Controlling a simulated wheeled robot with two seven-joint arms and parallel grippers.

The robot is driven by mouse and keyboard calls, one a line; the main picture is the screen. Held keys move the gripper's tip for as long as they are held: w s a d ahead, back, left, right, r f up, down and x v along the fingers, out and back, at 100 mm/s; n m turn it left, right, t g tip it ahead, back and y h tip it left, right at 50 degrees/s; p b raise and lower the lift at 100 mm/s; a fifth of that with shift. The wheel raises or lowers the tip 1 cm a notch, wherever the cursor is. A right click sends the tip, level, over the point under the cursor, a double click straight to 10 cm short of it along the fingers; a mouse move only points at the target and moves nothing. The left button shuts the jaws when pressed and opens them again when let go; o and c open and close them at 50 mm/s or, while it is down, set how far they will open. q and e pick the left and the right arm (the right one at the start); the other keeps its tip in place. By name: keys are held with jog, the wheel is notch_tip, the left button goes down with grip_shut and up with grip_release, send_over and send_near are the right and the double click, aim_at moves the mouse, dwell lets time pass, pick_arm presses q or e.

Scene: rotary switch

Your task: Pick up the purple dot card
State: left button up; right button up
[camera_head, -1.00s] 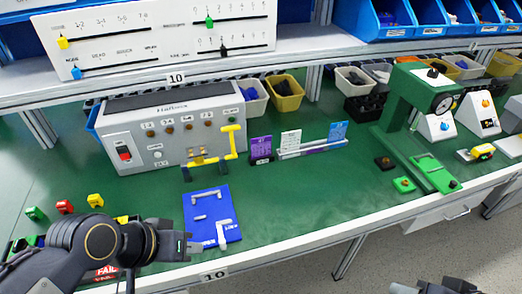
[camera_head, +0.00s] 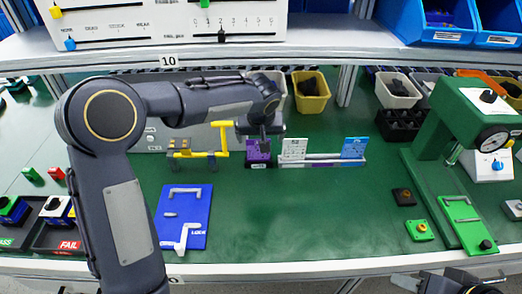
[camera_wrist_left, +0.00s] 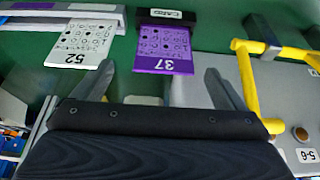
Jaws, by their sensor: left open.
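The purple dot card (camera_head: 258,147) stands upright in a small black holder on the green table, partly hidden by my left gripper in the head view. In the left wrist view the purple card (camera_wrist_left: 164,52) shows the number 37 and rows of dots. My left gripper (camera_head: 265,143) is at the card, and it also shows in the left wrist view (camera_wrist_left: 162,85). Its fingers are open, spread either side of the card's line, with no visible grip on it. My right gripper (camera_head: 445,282) is at the bottom right edge, partly cut off.
A white dot card (camera_head: 294,148) and a blue card (camera_head: 354,147) stand in a rail right of the purple card. A yellow handle (camera_head: 221,140) is close on the left. A blue board (camera_head: 185,215) lies in front. A green press (camera_head: 440,150) stands right.

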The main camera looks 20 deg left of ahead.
aim_at(258, 148)
pick_arm(q)
jog(key=x, duration=0.8)
jog(key=shift+s+a+f+p, duration=0.1)
jog(key=shift+s+a+p, duration=0.15)
jog(key=shift+p, duration=0.1)
jog(key=c, duration=1)
jog(key=shift+c, duration=0.2)
